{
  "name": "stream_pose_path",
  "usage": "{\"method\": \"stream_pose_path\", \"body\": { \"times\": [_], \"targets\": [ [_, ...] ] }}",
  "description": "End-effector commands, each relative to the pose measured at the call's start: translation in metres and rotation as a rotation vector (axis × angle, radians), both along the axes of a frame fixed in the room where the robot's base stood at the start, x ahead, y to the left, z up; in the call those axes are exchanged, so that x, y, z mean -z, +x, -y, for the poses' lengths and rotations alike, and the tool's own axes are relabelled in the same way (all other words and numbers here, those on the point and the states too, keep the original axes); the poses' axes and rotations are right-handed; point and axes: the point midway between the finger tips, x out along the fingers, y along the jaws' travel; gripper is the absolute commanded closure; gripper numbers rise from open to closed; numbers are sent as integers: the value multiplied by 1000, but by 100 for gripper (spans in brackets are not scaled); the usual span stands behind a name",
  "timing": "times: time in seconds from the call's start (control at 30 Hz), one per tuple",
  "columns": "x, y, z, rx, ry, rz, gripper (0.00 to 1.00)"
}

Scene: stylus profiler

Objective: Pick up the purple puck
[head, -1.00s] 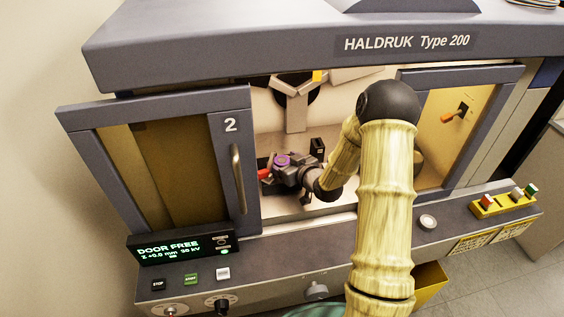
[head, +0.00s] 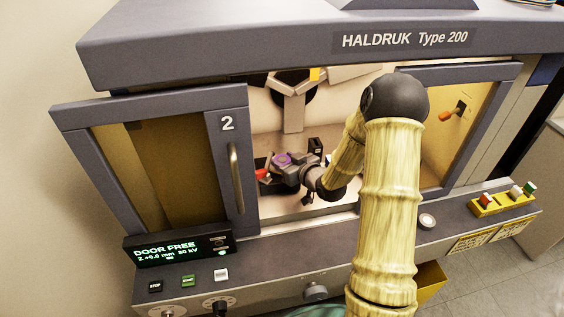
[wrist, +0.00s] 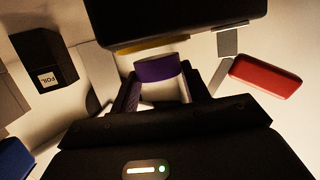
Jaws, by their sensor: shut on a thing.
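The purple puck (wrist: 157,69) is between the two fingers of my gripper (wrist: 158,88) in the wrist view. My gripper is shut on it. In the head view my gripper (head: 276,167) is inside the chamber of the machine, and the puck's purple top (head: 282,159) shows at its fingers. I cannot tell whether the puck touches the surface below it. Its lower part is hidden by my gripper in the head view.
A red block (wrist: 265,76) lies near the fingers. A black box labelled FOIL (wrist: 40,61) stands to the left in the wrist view. A dark body (wrist: 175,18) overhangs close to the fingers. The chamber's door 2 (head: 228,170) stands to the left of the opening.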

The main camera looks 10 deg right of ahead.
Motion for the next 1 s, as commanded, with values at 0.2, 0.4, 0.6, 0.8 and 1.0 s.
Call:
{"method": "stream_pose_path", "body": {
  "times": [0.2, 0.4, 0.6, 0.8, 1.0],
  "targets": [
    [4, -54, 24, 6, -2, -2, 76],
    [3, -94, 41, 5, -1, -1, 76],
    [2, -125, 53, 5, -1, -1, 76],
    [-4, -132, 56, 0, 4, -4, 76],
    [-4, -138, 59, 0, 4, -4, 76]
  ]
}}
